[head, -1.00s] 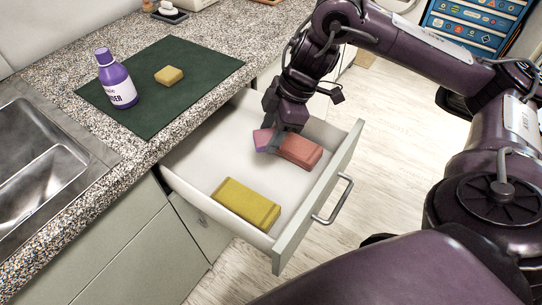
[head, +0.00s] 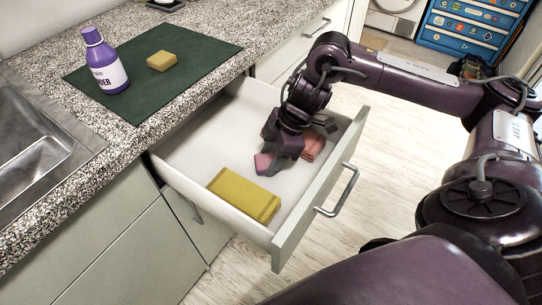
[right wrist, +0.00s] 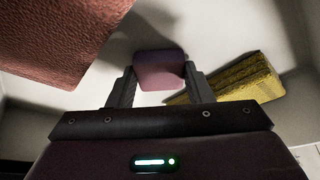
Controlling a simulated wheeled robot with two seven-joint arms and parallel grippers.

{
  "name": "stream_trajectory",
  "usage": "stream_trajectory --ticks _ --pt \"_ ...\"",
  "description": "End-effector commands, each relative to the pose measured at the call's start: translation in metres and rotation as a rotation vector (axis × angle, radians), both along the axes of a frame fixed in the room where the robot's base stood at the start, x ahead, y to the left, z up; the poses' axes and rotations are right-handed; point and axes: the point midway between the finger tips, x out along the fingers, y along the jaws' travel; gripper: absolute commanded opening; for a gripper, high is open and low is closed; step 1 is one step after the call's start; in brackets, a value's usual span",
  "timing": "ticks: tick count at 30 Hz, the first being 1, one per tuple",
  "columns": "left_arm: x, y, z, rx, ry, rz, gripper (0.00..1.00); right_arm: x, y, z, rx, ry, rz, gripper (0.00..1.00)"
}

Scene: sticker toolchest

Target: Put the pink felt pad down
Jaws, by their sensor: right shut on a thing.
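The pink felt pad (head: 264,163) is a small pink-purple piece inside the open drawer. My right gripper (head: 270,160) is shut on it, pointing down into the drawer. In the right wrist view the pad (right wrist: 160,72) sits between the two fingertips (right wrist: 158,82), with the pale drawer floor behind it. I cannot tell whether the pad touches the floor. My left gripper is not in view.
The open drawer (head: 186,150) also holds a yellow block (head: 243,196) near its front and a reddish block (head: 314,147), partly hidden by my gripper. A purple bottle (head: 104,63) and a yellow sponge (head: 161,61) stand on a green mat (head: 143,102).

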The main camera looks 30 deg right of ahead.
Motion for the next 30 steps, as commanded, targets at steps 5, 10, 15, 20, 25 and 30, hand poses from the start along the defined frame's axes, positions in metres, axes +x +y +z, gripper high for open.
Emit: stream_trajectory --ticks 5,10,15,20,25,30 --pt "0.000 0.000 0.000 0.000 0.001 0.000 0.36 0.000 0.000 0.000 0.000 0.000 0.000 0.28" --pt "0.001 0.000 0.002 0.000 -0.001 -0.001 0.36 0.000 0.000 -0.003 0.000 0.000 0.000 0.47" --pt "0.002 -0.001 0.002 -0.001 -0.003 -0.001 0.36 0.000 0.000 -0.002 0.000 0.000 0.000 0.68" --pt "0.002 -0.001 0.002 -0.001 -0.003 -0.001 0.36 0.000 0.000 -0.002 0.000 0.000 0.000 0.68" --pt "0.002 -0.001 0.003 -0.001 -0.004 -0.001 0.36 0.000 0.000 0.002 0.000 -0.002 0.001 0.68" --pt "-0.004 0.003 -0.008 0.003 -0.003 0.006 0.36 -0.003 -0.008 0.024 0.000 -0.004 0.001 0.68"
